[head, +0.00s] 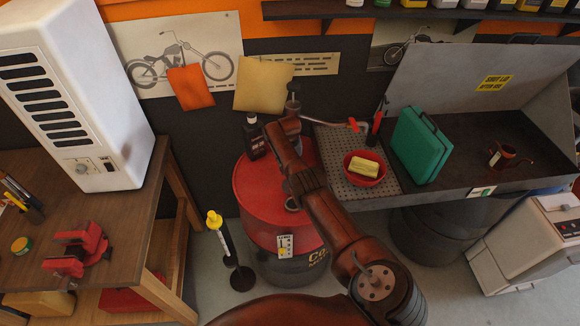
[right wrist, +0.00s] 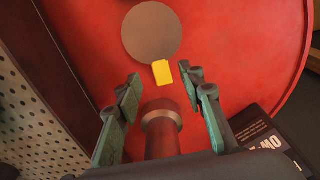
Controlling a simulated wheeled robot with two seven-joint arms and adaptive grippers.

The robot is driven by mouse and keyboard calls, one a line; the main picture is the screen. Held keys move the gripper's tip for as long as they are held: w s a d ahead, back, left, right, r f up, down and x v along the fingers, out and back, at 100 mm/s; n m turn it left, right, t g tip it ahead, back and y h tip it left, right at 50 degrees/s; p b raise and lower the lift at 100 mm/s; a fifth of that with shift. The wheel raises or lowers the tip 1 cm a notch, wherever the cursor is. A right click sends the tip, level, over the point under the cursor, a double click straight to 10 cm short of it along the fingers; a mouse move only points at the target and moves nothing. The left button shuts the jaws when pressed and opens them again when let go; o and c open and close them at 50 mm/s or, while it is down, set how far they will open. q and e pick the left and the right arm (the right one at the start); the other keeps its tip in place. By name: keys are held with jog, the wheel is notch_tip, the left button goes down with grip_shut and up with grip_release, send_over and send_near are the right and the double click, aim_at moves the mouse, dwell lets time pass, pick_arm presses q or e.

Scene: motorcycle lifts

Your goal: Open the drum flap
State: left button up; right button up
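The red drum (head: 262,205) stands on the floor at the middle of the head view, partly behind my right arm. In the right wrist view, a round grey-brown flap (right wrist: 152,32) with a yellow tab (right wrist: 162,72) lies flat on the red drum top (right wrist: 225,50). My left gripper is out of view.
A dark bottle (head: 253,137) stands at the drum's back left. A perforated tray (head: 338,150) with a red bowl (head: 374,178) is close on the right, beside a green case (head: 420,145). A wooden bench (head: 130,235) and yellow-topped stand (head: 226,245) are left.

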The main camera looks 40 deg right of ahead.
jog(key=shift+w+a+r, duration=0.1)
jog(key=shift+r, duration=0.3)
notch_tip(320, 180, up, 11)
jog(key=shift+s, duration=0.4)
jog(key=shift+c, duration=0.2)
